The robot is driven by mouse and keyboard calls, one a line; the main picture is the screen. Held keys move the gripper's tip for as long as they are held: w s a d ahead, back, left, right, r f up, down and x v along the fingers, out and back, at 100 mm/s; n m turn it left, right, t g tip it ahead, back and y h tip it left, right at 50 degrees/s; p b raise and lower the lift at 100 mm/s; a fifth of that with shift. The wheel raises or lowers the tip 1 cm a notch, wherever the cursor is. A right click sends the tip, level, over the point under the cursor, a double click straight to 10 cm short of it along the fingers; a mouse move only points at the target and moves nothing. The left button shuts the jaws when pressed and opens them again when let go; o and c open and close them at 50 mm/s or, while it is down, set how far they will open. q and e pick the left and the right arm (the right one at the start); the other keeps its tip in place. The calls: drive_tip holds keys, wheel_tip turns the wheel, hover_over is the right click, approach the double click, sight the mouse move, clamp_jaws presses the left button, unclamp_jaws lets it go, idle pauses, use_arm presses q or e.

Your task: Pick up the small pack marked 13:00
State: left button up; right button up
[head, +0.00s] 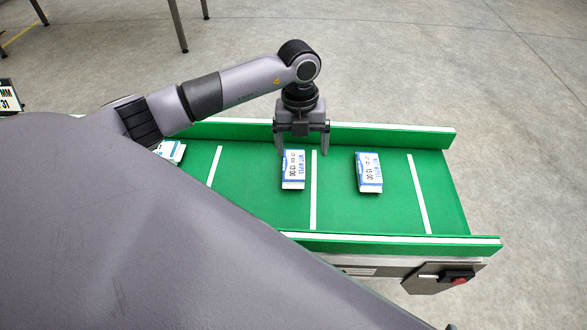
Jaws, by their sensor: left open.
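The small pack (293,170), white with blue print, lies on the green conveyor belt; its label appears to read 13:00. My left gripper (302,148) is open and points down over the far end of this pack, with its fingers apart on either side in the picture. Nothing is between the fingers that I can see gripped, and I cannot tell the height gap exactly. A similar pack (369,172) lies to the right, its print too small to read surely. Another pack (170,151) at the left is partly hidden by my own body. My right gripper is not in view.
The green conveyor (440,190) has raised side walls and white cross lines between the packs. A control box with a red button (459,281) sits at its near right corner. Table legs (178,25) stand on the floor behind. The floor at right is clear.

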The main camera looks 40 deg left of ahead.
sight(294, 164)
use_arm(q)
drive_tip(key=shift+w+a+f+y, duration=0.15)
drive_tip(key=shift+a+y, duration=0.25)
drive_tip(key=shift+a, duration=0.3)
drive_tip(key=shift+a+f, duration=0.15)
drive_tip(key=shift+f, duration=0.15)
drive_tip(key=f+b, duration=0.1)
drive_tip(key=f, duration=0.2)
drive_tip(key=f+b, duration=0.1)
drive_tip(key=f, duration=0.2)
drive_tip(key=shift+s+a, duration=0.2)
drive_tip(key=shift+c, duration=0.3)
drive_tip(key=c, duration=1.1)
drive_tip(key=shift+r, duration=0.1)
